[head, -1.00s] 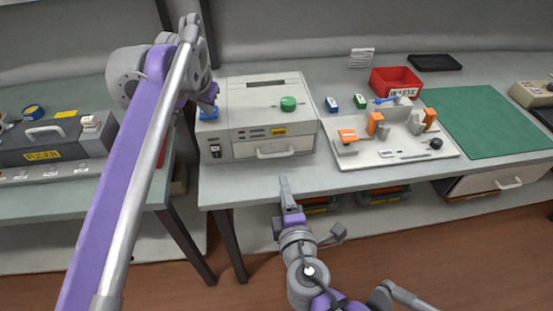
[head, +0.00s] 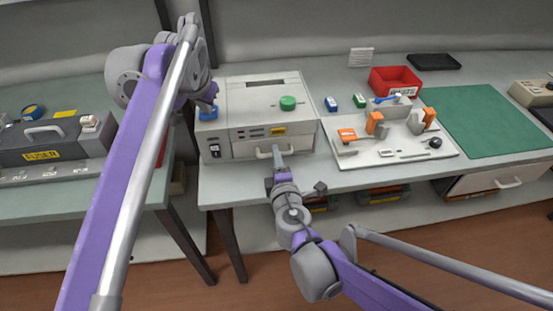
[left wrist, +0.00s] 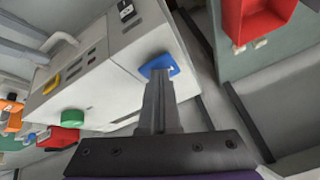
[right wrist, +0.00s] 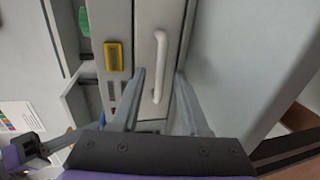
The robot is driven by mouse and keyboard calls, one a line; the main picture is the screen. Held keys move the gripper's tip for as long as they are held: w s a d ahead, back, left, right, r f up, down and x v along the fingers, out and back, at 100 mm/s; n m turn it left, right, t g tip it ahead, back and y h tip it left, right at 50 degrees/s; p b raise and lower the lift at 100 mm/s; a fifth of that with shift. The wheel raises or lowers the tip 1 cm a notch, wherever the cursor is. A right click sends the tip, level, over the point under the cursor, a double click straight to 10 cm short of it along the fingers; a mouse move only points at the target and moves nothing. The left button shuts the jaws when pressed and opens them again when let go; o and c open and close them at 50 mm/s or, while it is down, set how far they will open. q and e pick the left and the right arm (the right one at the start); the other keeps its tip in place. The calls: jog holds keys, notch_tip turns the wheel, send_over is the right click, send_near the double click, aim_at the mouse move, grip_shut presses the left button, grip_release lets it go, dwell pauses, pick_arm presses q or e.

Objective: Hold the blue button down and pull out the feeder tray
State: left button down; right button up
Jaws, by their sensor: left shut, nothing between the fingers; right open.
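A white feeder machine (head: 250,95) stands on the bench. Its blue button (head: 208,113) is on the top left corner and also shows in the left wrist view (left wrist: 158,65). My left gripper (left wrist: 160,75) is shut, with its fingertips against the blue button; whether the button is pushed in I cannot tell. The feeder tray (head: 242,150) is in the machine's front, with its front about flush. Its pale handle (right wrist: 158,65) shows in the right wrist view. My right gripper (right wrist: 158,75) is open, its fingertips appearing on either side of the handle, not closed on it.
A green knob (head: 288,103) is on the machine's top. To the right are a grey fixture plate (head: 400,155) with orange blocks, a red bin (head: 394,80) and a green mat (head: 490,120). A fuser unit (head: 50,140) is on the left bench. Space before the machine is free.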

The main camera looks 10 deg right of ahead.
jog(key=shift+c, duration=0.3)
grip_shut()
dwell(1.2)
